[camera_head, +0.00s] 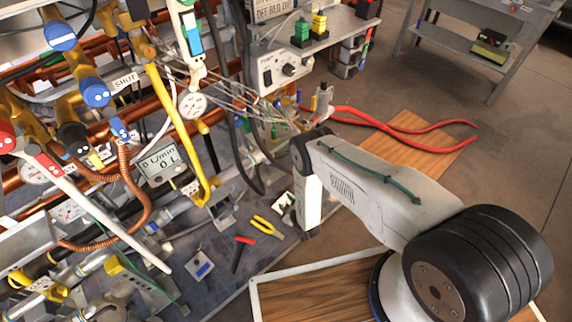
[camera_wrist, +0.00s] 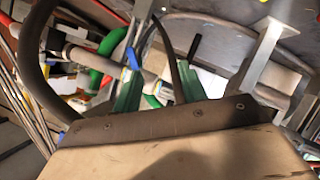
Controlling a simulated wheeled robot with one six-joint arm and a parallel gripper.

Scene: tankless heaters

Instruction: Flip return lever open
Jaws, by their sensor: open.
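I cannot tell for sure which part is the return lever. In the head view, valves with blue round heads (camera_head: 61,37) stand on yellow bodies at the upper left. A long white rod (camera_head: 105,220) runs down from a red cap (camera_head: 6,136). A bent yellow lever or pipe (camera_head: 180,120) hangs near the middle. In the wrist view, my gripper (camera_wrist: 162,75) has two green fingers held apart, with nothing clearly gripped. A pale pipe (camera_wrist: 85,55) and a small blue part (camera_wrist: 132,59) lie beyond the left finger. The fingers are hidden or unclear in the head view.
A pump box (camera_head: 283,70) is behind my arm. Red hoses (camera_head: 400,138) cross the wooden board. Pliers (camera_head: 268,228) lie on the grey bench. Dark hoses (camera_wrist: 38,50) pass near my gripper.

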